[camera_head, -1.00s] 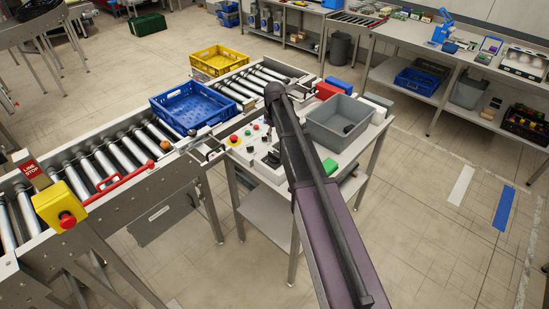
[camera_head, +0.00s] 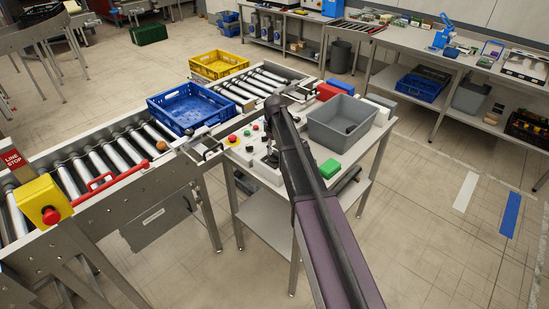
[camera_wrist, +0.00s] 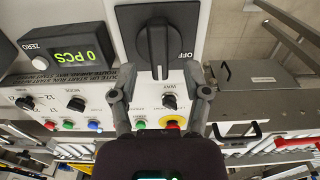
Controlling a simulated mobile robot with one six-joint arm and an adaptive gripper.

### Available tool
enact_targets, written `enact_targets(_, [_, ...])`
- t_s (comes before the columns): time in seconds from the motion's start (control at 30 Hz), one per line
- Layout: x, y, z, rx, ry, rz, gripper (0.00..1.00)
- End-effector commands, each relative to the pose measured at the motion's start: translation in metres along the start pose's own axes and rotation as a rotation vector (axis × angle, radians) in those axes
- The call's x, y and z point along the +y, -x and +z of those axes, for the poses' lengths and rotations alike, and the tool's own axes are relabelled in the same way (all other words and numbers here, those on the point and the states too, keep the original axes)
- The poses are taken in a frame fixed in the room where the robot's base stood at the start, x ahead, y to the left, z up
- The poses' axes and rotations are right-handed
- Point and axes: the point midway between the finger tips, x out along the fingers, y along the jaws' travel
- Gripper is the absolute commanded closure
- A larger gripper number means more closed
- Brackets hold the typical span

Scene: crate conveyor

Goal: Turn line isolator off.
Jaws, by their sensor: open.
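The line isolator (camera_wrist: 158,40) is a large black rotary switch on a pale panel. It shows at the top centre of the wrist view. Its handle stands vertical in the picture, and the word OFF is printed to its right. My gripper (camera_wrist: 160,106) is open, its two fingers apart and below the handle in the wrist view, with nothing between them. I cannot tell whether a fingertip touches the switch.
A counter display (camera_wrist: 75,55) reading 0 PCS, small knobs, coloured buttons and a red-and-yellow button (camera_wrist: 172,122) sit close by. A grey bin (camera_head: 345,122) and a green block (camera_head: 330,168) share the table. The roller conveyor (camera_head: 105,152) with a blue crate (camera_head: 190,106) runs alongside.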

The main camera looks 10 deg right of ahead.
Motion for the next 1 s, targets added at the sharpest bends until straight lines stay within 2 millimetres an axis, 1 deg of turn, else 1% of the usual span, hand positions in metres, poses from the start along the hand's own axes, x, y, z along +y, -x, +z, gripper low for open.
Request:
enact_targets(0.03, [0.000,-0.008,0.000,0.000,0.000,0.000,0.39])
enact_targets(0.33, [0.001,-0.025,0.001,0.000,-0.001,0.000,0.39])
enact_targets(0.53, [0.001,-0.030,0.001,0.000,-0.001,0.000,0.39])
enact_targets(0.87, [0.001,-0.030,0.001,0.000,-0.001,0.000,0.39])
enact_targets(0.9, [0.001,-0.030,0.001,0.000,-0.001,0.000,0.42])
enact_targets(0.97, [0.001,-0.030,0.001,0.000,-0.001,0.000,0.59])
enact_targets(1.0, [0.001,-0.030,0.001,0.000,-0.001,0.000,0.71])
